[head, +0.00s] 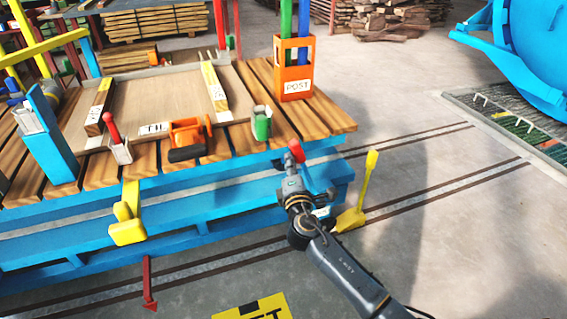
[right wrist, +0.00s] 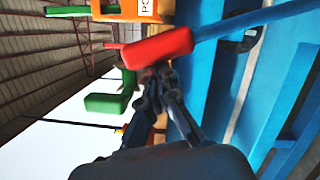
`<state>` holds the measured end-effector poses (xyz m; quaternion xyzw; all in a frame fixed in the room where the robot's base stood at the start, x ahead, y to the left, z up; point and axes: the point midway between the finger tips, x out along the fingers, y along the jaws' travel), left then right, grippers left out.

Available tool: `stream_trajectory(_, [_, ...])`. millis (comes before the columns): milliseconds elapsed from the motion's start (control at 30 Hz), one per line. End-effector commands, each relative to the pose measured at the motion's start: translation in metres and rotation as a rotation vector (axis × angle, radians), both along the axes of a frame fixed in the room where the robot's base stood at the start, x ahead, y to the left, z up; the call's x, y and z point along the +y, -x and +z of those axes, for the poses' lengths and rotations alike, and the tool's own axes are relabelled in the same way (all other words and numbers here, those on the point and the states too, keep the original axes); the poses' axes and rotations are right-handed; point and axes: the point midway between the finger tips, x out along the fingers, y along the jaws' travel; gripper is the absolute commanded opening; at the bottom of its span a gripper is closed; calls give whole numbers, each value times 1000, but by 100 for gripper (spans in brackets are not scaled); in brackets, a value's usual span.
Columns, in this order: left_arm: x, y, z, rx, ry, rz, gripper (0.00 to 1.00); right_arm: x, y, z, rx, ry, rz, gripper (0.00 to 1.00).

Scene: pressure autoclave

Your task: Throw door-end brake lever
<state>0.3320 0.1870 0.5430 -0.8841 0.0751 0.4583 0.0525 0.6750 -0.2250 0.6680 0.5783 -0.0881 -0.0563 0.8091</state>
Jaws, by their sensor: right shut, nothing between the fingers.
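A lever with a red grip (head: 296,150) stands at the front edge of the blue cart (head: 225,200), near its right end. In the right wrist view the red grip (right wrist: 160,47) lies across the picture on a blue shaft (right wrist: 255,18). My right gripper (head: 291,172) is just in front of the grip. Its fingers (right wrist: 160,80) are shut and empty, with the tips close against the grip's near side; I cannot tell if they touch. No label shows whether this is the door-end brake lever. My left gripper is not in view.
The slatted deck holds an orange post box (head: 295,85), a green holder (head: 261,124) and an orange clamp (head: 190,135). A yellow paddle-shaped lever (head: 370,170) stands right of my gripper. Floor rails run right toward the blue vessel (head: 535,50). The right floor is mostly clear.

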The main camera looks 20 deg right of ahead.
Motion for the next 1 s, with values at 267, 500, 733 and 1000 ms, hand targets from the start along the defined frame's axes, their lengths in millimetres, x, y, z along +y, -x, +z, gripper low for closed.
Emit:
stream_trajectory(267, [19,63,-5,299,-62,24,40,-42,-2,22,3,-149,-8,0])
stream_trajectory(500, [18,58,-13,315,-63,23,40,-79,-3,30,9,-292,-8,0])
stream_trajectory(733, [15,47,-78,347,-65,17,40,-121,-4,34,15,-449,-9,0])
stream_trajectory(1000, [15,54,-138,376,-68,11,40,-167,-6,29,22,-624,-8,0])
